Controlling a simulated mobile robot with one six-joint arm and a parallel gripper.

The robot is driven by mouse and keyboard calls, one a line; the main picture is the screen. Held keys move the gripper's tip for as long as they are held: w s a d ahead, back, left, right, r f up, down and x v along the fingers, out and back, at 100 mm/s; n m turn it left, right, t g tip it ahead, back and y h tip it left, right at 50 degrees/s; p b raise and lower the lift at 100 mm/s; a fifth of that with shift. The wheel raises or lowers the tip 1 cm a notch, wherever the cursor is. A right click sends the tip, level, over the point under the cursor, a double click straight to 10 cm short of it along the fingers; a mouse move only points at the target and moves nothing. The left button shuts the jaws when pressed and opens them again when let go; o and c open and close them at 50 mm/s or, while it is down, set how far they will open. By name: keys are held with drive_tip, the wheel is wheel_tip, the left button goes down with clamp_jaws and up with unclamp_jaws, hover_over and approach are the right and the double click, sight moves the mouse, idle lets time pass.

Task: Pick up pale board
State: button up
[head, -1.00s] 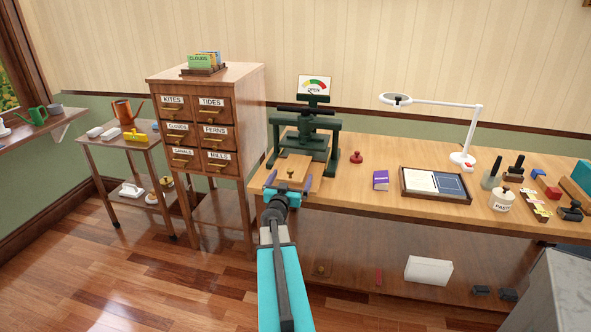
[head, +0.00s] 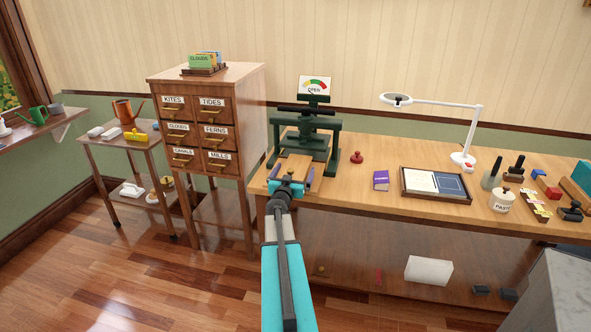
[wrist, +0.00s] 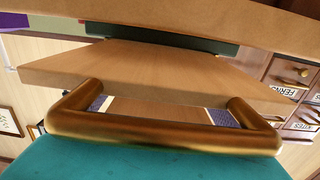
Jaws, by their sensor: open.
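The pale board (head: 298,165) lies flat on the bench and sticks out from the dark green press (head: 304,140) toward me. In the wrist view the board (wrist: 150,68) fills the middle, with a brass-coloured bar handle (wrist: 165,132) close in front of the camera. My gripper (head: 291,176) is open at the board's near end, one purple-padded finger to each side. In the wrist view both pads show through the handle. Whether a finger touches the board I cannot tell. My gripper's wrist hides the board's near edge in the head view.
The wooden bench (head: 345,186) is clear just right of the press up to a red stamp (head: 356,157) and a purple book (head: 381,180). A drawer cabinet (head: 205,125) stands close on the left. A white lamp (head: 462,158) stands farther right.

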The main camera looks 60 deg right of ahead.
idle(0.3)
drive_tip(key=c, duration=1.2)
drive_tip(key=shift+r, duration=0.15)
wheel_tip(320, 180, up, 28)
drive_tip(key=p, duration=1)
